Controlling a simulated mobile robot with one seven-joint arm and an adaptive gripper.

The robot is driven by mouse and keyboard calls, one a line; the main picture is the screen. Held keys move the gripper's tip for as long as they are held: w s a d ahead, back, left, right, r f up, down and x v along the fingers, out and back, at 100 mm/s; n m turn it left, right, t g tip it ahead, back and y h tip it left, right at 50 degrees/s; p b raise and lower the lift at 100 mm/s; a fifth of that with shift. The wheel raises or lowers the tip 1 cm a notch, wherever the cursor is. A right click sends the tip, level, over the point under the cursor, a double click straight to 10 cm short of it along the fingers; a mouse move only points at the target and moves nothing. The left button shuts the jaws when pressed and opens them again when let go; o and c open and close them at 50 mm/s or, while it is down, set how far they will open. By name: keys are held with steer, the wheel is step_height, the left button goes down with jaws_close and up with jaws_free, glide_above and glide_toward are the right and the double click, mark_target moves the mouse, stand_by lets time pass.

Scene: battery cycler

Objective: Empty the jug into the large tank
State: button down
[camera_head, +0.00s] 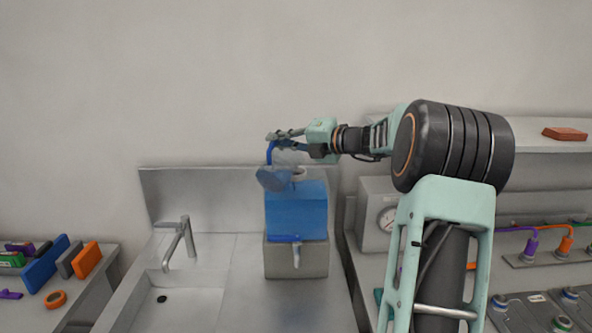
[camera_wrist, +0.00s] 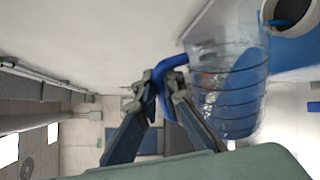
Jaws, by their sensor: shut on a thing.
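The jug (camera_head: 273,179) is clear bluish plastic with a blue handle, and it is held tilted above the large tank. In the wrist view the jug (camera_wrist: 230,85) is seen close up, with ring marks on its wall. My gripper (camera_head: 275,138) is shut on the jug's blue handle, which also shows between the fingers in the wrist view. The large tank (camera_head: 297,212) is a blue box on a grey base with a tap at its front. Its round opening (camera_wrist: 290,14) shows beside the jug in the wrist view. I cannot tell whether liquid is leaving the jug.
A steel sink (camera_head: 160,298) with a faucet (camera_head: 178,242) is left of the tank. A gauge box (camera_head: 378,212) stands to the right, below a wall shelf (camera_head: 540,140). Colored items (camera_head: 50,265) lie on the far left bench. The counter in front of the tank is clear.

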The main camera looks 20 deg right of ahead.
steer(key=shift+w+d+r+m, duration=0.4)
steer(key=shift+d, duration=0.1)
stand_by(0.5)
steer(key=shift+w+d+r+m, duration=0.2)
steer(key=shift+w+d+m, duration=0.2)
steer(key=shift+d, duration=0.15)
steer(key=shift+w+d+r, duration=0.15)
steer(key=shift+w+d, duration=0.15)
steer(key=shift+d, duration=0.15)
steer(key=shift+w+m, duration=0.1)
steer(key=shift+m, duration=0.2)
steer(key=shift+w+d+r+m+g, duration=0.25)
steer(key=shift+w+d+m+g, duration=0.1)
steer(key=shift+d+m, duration=0.2)
